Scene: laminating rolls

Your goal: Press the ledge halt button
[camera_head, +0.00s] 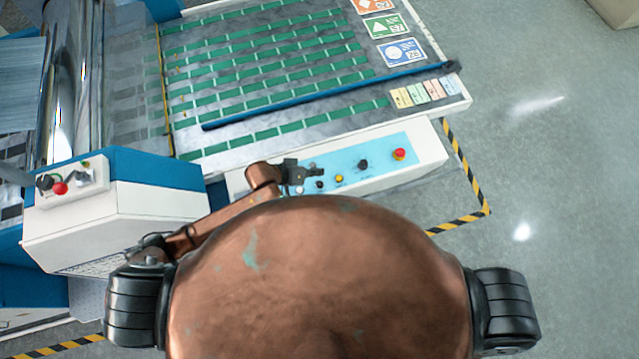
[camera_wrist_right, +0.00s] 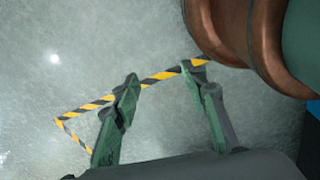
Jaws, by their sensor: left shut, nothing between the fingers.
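A red button (camera_head: 399,153) stands at the right end of the light blue control panel (camera_head: 384,172) on the white ledge along the machine's front. My left gripper (camera_head: 316,173) is shut and empty over the left part of that panel. It is left of the red button and apart from it. I cannot tell its height above the panel. My right gripper (camera_wrist_right: 161,78) is open and empty above the floor in the right wrist view. It does not show in the head view.
Also on the panel are a black knob (camera_head: 363,164), a yellow button (camera_head: 339,178) and a dark button (camera_head: 319,185). Another red button (camera_head: 60,188) sits on the white housing at left. A blue bar (camera_head: 300,98) crosses the bed behind. Striped tape (camera_head: 469,219) marks the floor.

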